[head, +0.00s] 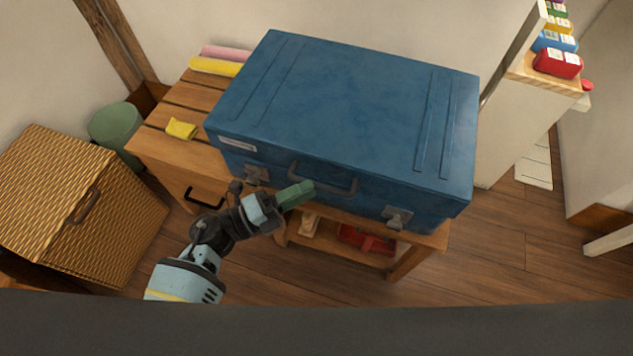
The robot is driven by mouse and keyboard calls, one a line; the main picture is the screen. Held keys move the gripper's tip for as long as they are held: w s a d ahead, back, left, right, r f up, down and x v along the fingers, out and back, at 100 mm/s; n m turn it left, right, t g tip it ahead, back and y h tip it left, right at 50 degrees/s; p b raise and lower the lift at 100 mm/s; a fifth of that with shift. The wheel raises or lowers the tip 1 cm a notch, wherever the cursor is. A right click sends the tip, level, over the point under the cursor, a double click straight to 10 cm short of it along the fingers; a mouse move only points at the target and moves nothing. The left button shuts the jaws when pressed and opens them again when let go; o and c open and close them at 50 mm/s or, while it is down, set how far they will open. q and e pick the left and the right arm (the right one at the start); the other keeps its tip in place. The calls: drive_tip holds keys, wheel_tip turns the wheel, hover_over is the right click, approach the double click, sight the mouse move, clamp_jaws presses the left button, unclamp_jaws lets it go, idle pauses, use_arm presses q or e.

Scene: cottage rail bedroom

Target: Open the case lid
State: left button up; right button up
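A large blue case (350,115) lies flat on a wooden table, its lid closed. Its front face carries a dark handle (324,184) in the middle and a metal latch on each side: the left latch (254,174) and the right latch (397,216). My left gripper (304,190) is in front of the case, its green fingers near the left end of the handle. The fingers look close together, but I cannot tell whether they touch the handle or hold anything. My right gripper is not in view.
The wooden table (160,146) holds a yellow cloth (181,129) and rolled pink and yellow items (215,67). A red item (366,240) sits on its lower shelf. A wicker basket (70,195) and green bin (115,127) stand left. A white shelf unit (510,125) stands right.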

sight(317, 184)
use_arm(q)
drive_tip(key=shift+x, duration=1.85)
clamp_jaws()
